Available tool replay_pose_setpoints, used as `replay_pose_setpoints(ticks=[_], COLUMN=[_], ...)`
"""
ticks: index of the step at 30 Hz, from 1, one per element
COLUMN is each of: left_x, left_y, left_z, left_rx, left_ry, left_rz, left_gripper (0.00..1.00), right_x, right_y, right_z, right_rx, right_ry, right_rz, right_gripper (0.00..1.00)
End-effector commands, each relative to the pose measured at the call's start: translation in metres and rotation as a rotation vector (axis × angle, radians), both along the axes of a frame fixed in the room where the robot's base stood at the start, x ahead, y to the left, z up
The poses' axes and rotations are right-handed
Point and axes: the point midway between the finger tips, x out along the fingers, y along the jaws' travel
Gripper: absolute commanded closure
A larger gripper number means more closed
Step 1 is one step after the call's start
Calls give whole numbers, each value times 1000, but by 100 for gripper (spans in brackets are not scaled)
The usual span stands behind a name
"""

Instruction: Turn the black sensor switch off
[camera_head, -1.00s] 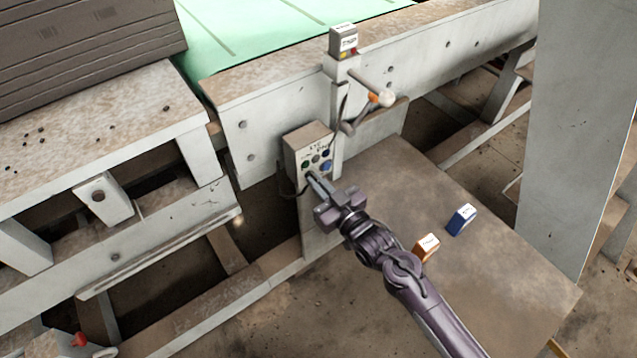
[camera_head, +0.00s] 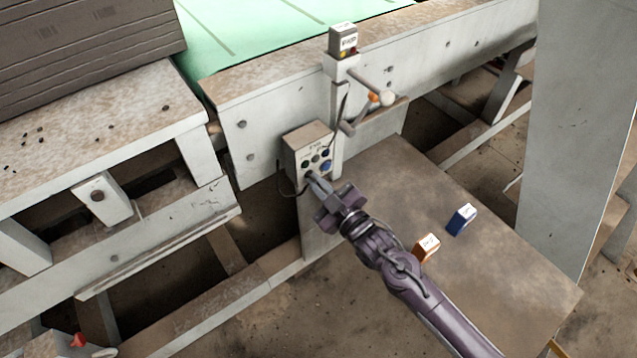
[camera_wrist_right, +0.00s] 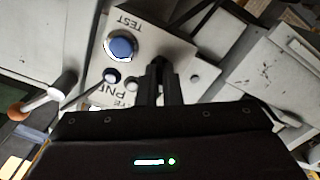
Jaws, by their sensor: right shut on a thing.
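A small grey control box (camera_head: 309,142) with several round buttons and knobs is fixed to the side of the conveyor frame. My right gripper (camera_head: 312,180) is at the lower part of the box's front face. My left gripper is not in view.
A lever with a white ball (camera_head: 387,98) sticks out right of the box, under a second small box (camera_head: 343,40). An orange block (camera_head: 426,247) and a blue block (camera_head: 461,219) lie on a brown plate (camera_head: 520,285). A grey post (camera_head: 580,130) stands at right.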

Motion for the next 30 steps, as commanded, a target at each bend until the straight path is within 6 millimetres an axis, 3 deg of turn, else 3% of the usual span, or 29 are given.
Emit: replay_pose_setpoints(ticks=[8,14,23,30], left_x=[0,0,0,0], left_y=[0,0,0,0], left_z=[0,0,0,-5], left_rx=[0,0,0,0], left_ry=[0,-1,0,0], left_rz=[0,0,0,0], left_gripper=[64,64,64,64], right_x=[0,0,-2,-28], right_y=[0,0,-1,-21], right_z=[-1,-1,-1,-3], right_rx=[-4,-3,-2,-3], right_ry=[0,1,1,3], right_rz=[1,1,0,0], right_gripper=[100,73,73,73])
